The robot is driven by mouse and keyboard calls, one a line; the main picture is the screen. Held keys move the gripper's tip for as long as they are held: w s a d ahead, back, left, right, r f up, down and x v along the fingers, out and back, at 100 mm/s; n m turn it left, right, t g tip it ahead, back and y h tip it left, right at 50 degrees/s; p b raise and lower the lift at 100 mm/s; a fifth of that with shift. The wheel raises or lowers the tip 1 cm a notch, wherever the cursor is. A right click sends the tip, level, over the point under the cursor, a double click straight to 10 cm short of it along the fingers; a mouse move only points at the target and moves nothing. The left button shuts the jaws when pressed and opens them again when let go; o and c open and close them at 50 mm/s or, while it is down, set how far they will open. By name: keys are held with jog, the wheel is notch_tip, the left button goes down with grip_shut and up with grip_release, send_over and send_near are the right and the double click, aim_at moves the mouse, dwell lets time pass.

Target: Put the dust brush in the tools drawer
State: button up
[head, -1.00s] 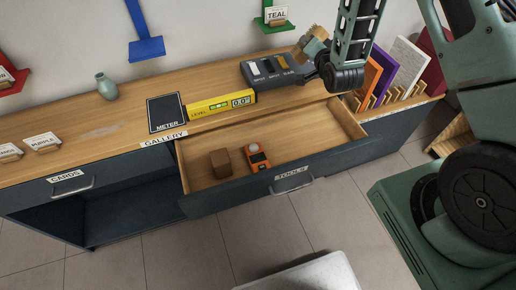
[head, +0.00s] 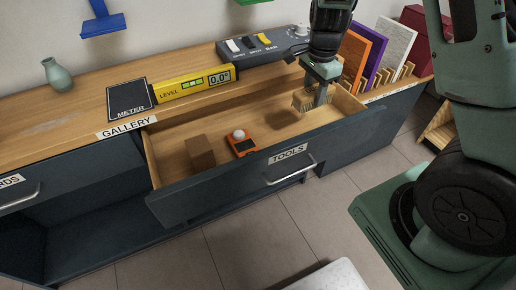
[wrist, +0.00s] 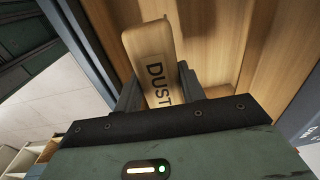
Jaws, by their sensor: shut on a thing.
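The dust brush (head: 305,99) is a wooden block with pale bristles; its label reads "DUST" in the wrist view (wrist: 150,46). My gripper (head: 321,94) is shut on it, and the two fingers (wrist: 158,90) clasp its sides. The tools drawer (head: 205,187) is pulled open, with a "TOOLS" label and a bar handle on its front. The brush is over the right part of the drawer, above a dark shadow on its floor. The exact gap beneath the brush is hard to tell.
A brown block (head: 200,152) and an orange device (head: 241,143) lie in the drawer's left-middle part. Behind it on the counter are a yellow level (head: 195,87) and a grey switch box (head: 262,45). Upright coloured panels (head: 375,55) stand in a rack at right.

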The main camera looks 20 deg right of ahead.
jog(key=shift+s+a+f+b, duration=0.15)
jog(key=shift+f+b, duration=0.3)
jog(key=shift+f, duration=0.55)
notch_tip(320, 180, down, 10)
jog(key=b, duration=0.2)
jog(key=shift+s+r+b, duration=0.1)
jog(key=shift+r+b, duration=0.05)
jog(key=shift+b, duration=0.15)
jog(key=o, duration=0.9)
jog(key=shift+r, duration=0.1)
